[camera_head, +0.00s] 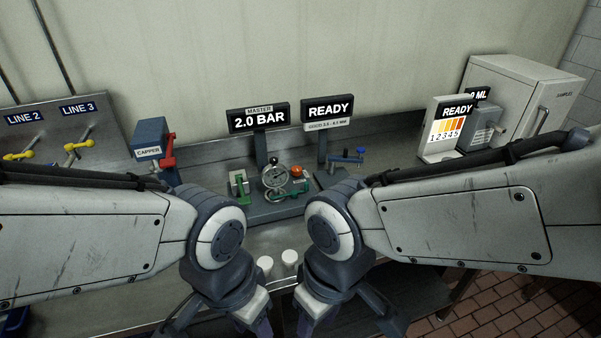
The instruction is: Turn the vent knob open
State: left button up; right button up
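No knob carries a readable vent label. The valve station (285,208) at the centre back has a grey handwheel (275,178) with a black knob on top, an orange-red knob (297,171), a green handle (241,190) at its left and a green part at its right. A blue lever (347,158) stands to the right. My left gripper (222,322) and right gripper (347,322) are low in front, well short of the station. Their fingers are spread and look empty; the tips are cut off by the bottom edge.
Displays read "2.0 BAR" (259,119) and "READY" (328,112). Two white cylinders (289,257) stand between my arms. A blue capper (150,140) with a red lever and a panel with yellow handles (72,150) are left. A cabinet (510,95) and a colour-scale device (450,130) are right.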

aim_at(295, 170)
jog(key=u, duration=0.1)
jog(key=k, duration=0.35)
jog(key=z, duration=0.6)
jog(key=i, duration=1.15)
jog(key=u, duration=0.55)
